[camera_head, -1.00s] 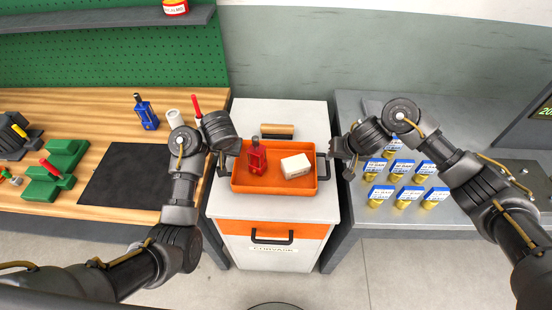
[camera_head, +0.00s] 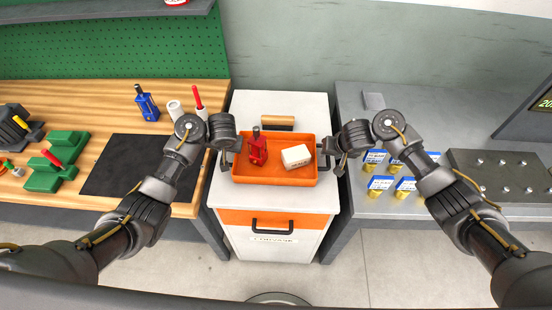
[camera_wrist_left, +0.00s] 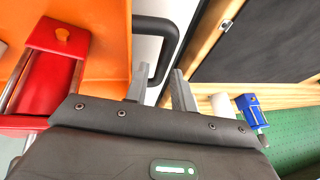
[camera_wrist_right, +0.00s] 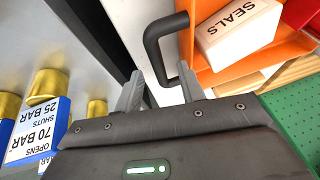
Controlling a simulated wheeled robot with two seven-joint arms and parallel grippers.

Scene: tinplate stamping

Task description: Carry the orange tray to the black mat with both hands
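The orange tray (camera_head: 275,181) sits level on the white cabinet, with a red stamp-like item (camera_head: 257,150) and a white box (camera_head: 296,156) in it. Each short side has a black handle. My left gripper (camera_head: 226,164) is at the left handle; in the left wrist view its fingers (camera_wrist_left: 160,85) are open, the handle (camera_wrist_left: 168,42) close between their tips. My right gripper (camera_head: 341,166) is at the right handle; its open fingers (camera_wrist_right: 160,75) have the other handle (camera_wrist_right: 154,45) between their tips. The black mat (camera_head: 125,166) lies bare on the wooden bench, left.
The white cabinet (camera_head: 279,106) stands between the wooden bench and a grey table (camera_head: 400,115). Gold-based labelled parts (camera_head: 380,185) stand on the grey table.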

